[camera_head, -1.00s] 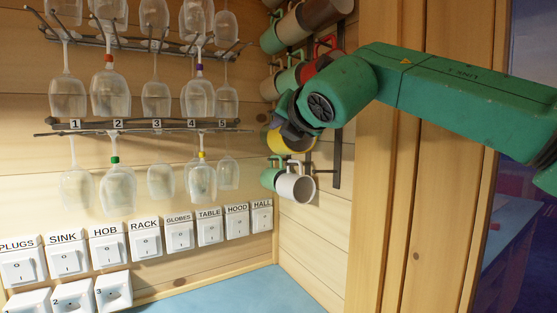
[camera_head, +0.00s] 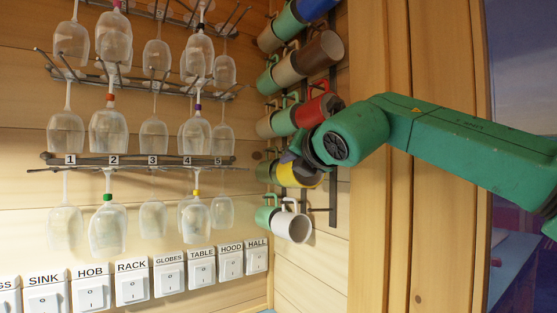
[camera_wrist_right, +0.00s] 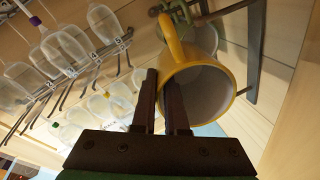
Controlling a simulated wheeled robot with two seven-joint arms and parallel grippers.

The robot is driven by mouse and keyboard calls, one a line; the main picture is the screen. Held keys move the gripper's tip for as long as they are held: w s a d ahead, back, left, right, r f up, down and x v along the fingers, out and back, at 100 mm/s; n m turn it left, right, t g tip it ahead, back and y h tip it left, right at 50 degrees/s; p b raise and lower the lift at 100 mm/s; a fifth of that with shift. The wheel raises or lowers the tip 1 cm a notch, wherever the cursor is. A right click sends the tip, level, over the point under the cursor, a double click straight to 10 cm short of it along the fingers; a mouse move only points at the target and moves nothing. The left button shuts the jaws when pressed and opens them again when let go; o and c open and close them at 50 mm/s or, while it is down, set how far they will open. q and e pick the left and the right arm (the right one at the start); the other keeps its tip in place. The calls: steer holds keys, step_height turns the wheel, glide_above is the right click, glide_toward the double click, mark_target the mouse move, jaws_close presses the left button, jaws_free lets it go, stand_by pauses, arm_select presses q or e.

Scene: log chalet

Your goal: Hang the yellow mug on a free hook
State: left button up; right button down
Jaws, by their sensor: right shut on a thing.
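The yellow mug (camera_head: 308,180) is at the mug rack on the right-hand wall, below a red mug (camera_head: 318,107) and above a white mug (camera_head: 293,226). My right gripper (camera_head: 305,155) is shut on it, with the arm reaching in from the right and partly covering it. I cannot tell whether the mug touches a hook. My left gripper is out of view.
Mugs crowd the rack (camera_head: 333,190) above, below and left of the yellow one, including a brown mug (camera_head: 320,52). Stemmed glasses (camera_head: 107,133) hang on numbered racks to the left, above labelled switches (camera_head: 132,287). A wooden door frame (camera_head: 378,230) stands right.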

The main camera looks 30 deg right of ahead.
steer(key=shift+s+d, duration=0.1)
steer(key=shift+d, duration=2.8)
steer(key=shift+d+f, duration=0.15)
steer(key=shift+f, duration=0.25)
steer(key=c, duration=0.9)
jaws_free()
steer(key=shift+o, duration=0.2)
steer(key=shift+b+v, duration=0.95)
steer(key=shift+v, duration=0.25)
steer(key=shift+b+v, duration=0.95)
steer(key=shift+v, duration=1.35)
steer(key=shift+p+x, duration=0.7)
steer(key=shift+x, duration=1.6)
